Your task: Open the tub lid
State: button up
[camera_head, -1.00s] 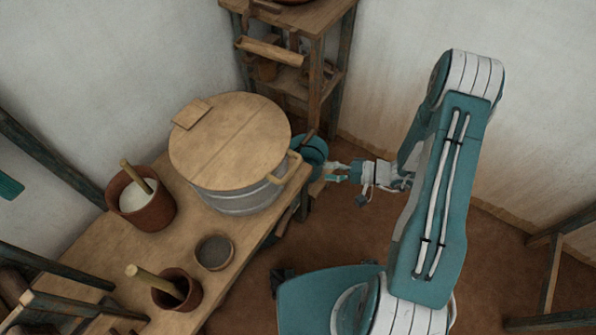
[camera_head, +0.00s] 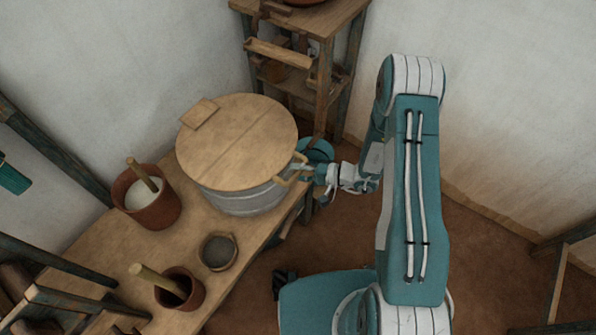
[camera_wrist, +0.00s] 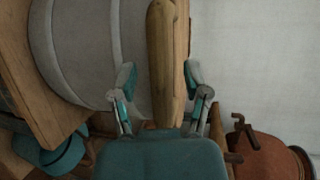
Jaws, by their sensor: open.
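The tub (camera_head: 243,202) is a round grey metal vessel on the wooden bench. Its round wooden lid (camera_head: 240,145) lies flat on top, closed, with a small wooden block at its far left edge. A wooden handle (camera_head: 294,168) sticks out at the lid's right side. My gripper (camera_head: 304,173) is at this handle, reaching in from the right. In the wrist view the handle (camera_wrist: 165,65) stands between the two open fingers of my gripper (camera_wrist: 160,85), with a visible gap on each side. The tub's side (camera_wrist: 90,50) fills the left there.
On the bench (camera_head: 95,255) stand a clay pot of white stuff (camera_head: 147,205), a small dark-filled bowl (camera_head: 218,251) and a clay pot with a stick (camera_head: 180,290). A wooden shelf stand (camera_head: 325,85) is behind, near the walls.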

jog(key=shift+c, duration=0.3)
grip_shut()
jog(key=shift+r, duration=0.15)
